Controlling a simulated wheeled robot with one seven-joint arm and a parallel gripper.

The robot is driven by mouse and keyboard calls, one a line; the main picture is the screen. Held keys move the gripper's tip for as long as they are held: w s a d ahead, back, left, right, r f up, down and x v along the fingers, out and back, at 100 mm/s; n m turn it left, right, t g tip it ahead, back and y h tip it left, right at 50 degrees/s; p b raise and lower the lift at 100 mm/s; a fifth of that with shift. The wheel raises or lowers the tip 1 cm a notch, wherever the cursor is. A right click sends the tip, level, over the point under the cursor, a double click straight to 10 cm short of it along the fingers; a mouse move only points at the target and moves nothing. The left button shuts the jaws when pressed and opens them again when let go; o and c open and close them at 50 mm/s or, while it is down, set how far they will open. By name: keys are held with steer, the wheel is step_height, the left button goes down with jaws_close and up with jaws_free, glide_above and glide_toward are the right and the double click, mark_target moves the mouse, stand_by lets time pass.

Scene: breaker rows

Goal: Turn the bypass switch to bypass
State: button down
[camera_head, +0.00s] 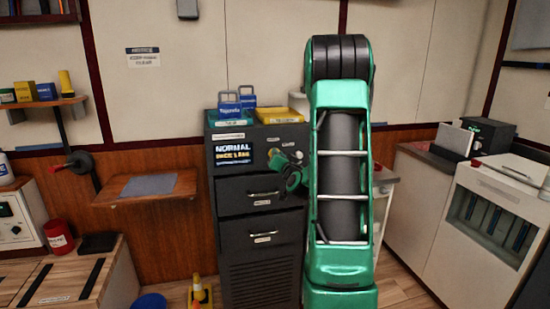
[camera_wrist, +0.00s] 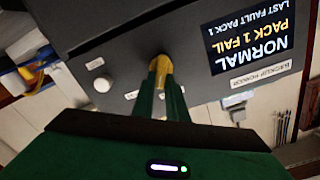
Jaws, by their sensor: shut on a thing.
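The dark grey cabinet (camera_head: 262,247) stands in the middle of the head view. Its lit display (camera_head: 233,153) reads NORMAL with a fault line below. In the wrist view the display (camera_wrist: 250,45) shows upside down and reads NORMAL, PACK 1 FAIL, LAST FAULT PACK 1. A yellow switch handle (camera_wrist: 160,66) sticks out from the panel beside the display. My gripper (camera_wrist: 163,88) is shut on this handle, its green fingers close together. In the head view my gripper (camera_head: 279,160) is at the cabinet's upper front; the fingers partly hide the handle.
A white round knob (camera_wrist: 102,84) sits on the same panel near the handle. Blue padlock-like items (camera_head: 230,104) and a yellow tray (camera_head: 278,115) are on the cabinet top. A yellow floor sign (camera_head: 199,291) and a blue bucket (camera_head: 149,302) stand at the lower left.

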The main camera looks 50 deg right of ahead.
steer(key=m, duration=0.5)
steer(key=shift+f+m, duration=0.25)
steer(key=shift+m, duration=0.05)
steer(key=shift+a, duration=0.1)
stand_by(0.4)
steer(key=c, duration=1.8)
jaws_free()
steer(key=shift+o, duration=0.2)
steer(key=shift+s, duration=0.1)
